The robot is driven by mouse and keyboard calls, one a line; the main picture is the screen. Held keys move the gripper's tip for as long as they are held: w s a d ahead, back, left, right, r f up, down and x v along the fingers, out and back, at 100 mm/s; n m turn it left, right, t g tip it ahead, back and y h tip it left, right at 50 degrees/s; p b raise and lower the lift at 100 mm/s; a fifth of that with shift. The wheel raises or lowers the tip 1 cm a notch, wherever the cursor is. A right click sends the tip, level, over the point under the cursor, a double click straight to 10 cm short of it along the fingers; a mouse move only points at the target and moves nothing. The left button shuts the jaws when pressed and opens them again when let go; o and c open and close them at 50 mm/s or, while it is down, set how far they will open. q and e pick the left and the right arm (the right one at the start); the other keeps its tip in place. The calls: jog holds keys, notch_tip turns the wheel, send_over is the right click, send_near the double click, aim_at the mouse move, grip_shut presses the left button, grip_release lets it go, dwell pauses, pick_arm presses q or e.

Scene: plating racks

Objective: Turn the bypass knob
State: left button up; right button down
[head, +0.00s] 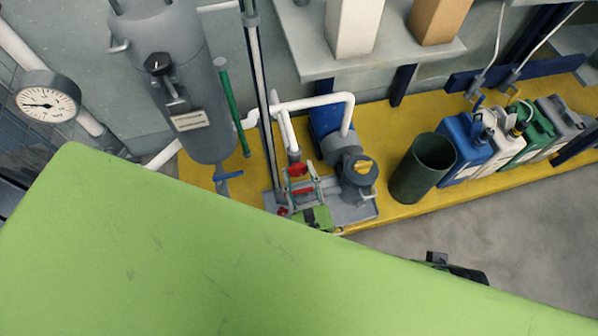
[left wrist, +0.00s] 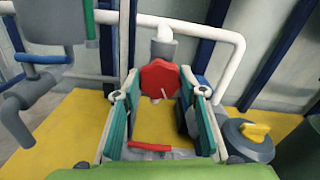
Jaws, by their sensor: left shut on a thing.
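A red, many-sided knob (left wrist: 160,79) stands in front of a grey fitting on a white pipe; I take it to be the bypass knob. It also shows small in the head view (head: 298,169). My left gripper (left wrist: 160,93) is shut on the red knob, with a finger at its left and right sides. In the head view my left gripper (head: 299,180) is small and partly hidden by a large green part of me. A dark shape at that part's lower right edge may belong to my right gripper, but its jaws cannot be made out.
A grey pump with a yellow cap (head: 358,176) stands just right of the knob. A grey tank (head: 180,85) and a pressure gauge (head: 47,103) are at the left. A dark green bin (head: 422,168) and several canisters stand on the yellow platform (head: 405,118).

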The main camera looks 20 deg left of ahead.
pick_arm(q)
jog(key=shift+m, duration=0.3)
pick_arm(e)
jog(key=shift+f, duration=0.4)
pick_arm(q)
jog(key=shift+f, duration=0.1)
jog(key=o, duration=1.1)
jog(key=shift+o, duration=0.2)
jog(key=v, duration=0.7)
jog(key=shift+s+d, duration=0.2)
jog(key=shift+s, duration=0.05)
jog(key=shift+a, duration=0.1)
